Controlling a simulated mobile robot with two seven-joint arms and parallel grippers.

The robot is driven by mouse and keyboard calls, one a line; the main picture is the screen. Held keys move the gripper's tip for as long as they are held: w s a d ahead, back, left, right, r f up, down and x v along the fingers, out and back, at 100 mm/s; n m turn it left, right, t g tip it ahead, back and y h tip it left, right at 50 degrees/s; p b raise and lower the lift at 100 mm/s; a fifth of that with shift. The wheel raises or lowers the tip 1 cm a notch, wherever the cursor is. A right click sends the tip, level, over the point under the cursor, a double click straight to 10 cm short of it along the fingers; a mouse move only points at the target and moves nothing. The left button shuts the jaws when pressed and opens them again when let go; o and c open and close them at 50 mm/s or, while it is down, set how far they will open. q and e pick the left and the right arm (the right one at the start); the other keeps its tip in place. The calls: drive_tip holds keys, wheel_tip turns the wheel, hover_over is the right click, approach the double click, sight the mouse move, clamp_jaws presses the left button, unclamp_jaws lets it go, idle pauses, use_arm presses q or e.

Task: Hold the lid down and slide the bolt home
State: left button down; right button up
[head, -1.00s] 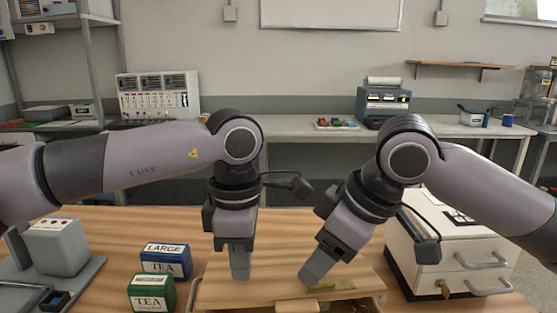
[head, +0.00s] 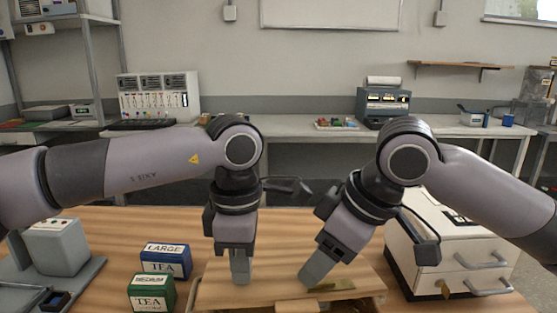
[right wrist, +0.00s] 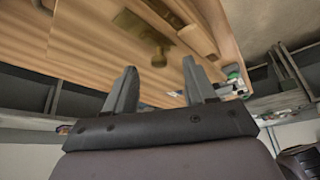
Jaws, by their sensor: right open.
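A wooden box lid (head: 270,280) lies at the bottom centre of the head view, its front partly cut off by the frame. A brass bolt (head: 330,286) sits near its front edge; brass fittings (right wrist: 140,26) also show on the wood in the right wrist view. My left gripper (head: 240,272) points straight down with its tips at the lid top; whether its fingers are apart is hidden. My right gripper (head: 316,272) is tilted, its tips just left of the bolt. In the right wrist view its fingers (right wrist: 158,92) are apart with nothing between them; contact with the bolt is unclear.
A white drawer unit (head: 455,258) stands close on the right, beside my right arm. A grey device (head: 55,250) is at far left.

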sight(319, 291)
use_arm(q)
drive_tip(key=shift+f, duration=1.85)
use_arm(e)
drive_tip(key=shift+f, duration=0.1)
drive_tip(key=shift+s+f, duration=0.3)
drive_tip(key=shift+f, duration=0.8)
drive_tip(key=shift+s+f, duration=0.25)
drive_tip(key=shift+f, duration=0.8)
drive_tip(key=shift+c, duration=0.3)
drive_tip(key=c, duration=0.9)
